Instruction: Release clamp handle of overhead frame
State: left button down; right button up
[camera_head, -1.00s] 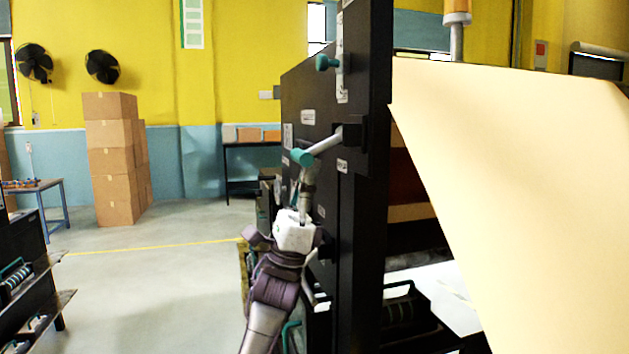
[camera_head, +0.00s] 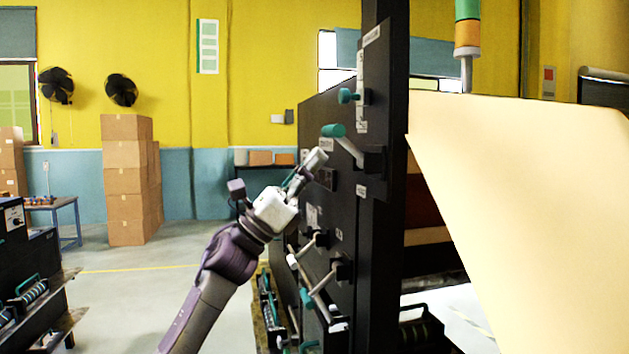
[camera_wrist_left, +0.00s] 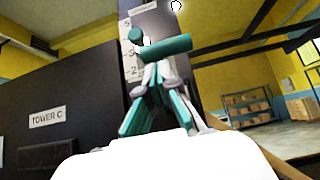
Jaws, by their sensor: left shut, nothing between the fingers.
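The clamp handle (camera_head: 333,131) is a grey lever with a teal grip, on the side of the black overhead frame (camera_head: 384,230). It points up and to the left from its dark pivot block. My left gripper (camera_head: 314,162) is shut and empty, just below and left of the grip. In the left wrist view, the teal grip (camera_wrist_left: 168,47) lies across, just beyond the closed fingertips (camera_wrist_left: 158,72). I cannot tell whether they touch. My right gripper is not in view.
A teal knob (camera_head: 348,96) sits above the handle. More levers (camera_head: 318,285) stick out lower on the frame. A large kraft paper sheet (camera_head: 530,190) fills the right side. Stacked cartons (camera_head: 128,185) stand at the back left, with open floor before them.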

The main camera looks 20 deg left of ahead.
pick_arm(q)
jog(key=shift+w+d+r+b, duration=0.1)
jog(key=shift+d+r+b, duration=0.1)
jog(key=shift+r, duration=0.45)
jog(key=shift+w+d+r+b, duration=0.1)
jog(key=shift+r+b, duration=0.1)
jog(key=shift+r, duration=0.4)
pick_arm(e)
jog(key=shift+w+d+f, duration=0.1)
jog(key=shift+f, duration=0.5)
pick_arm(q)
jog(key=shift+r, duration=0.1)
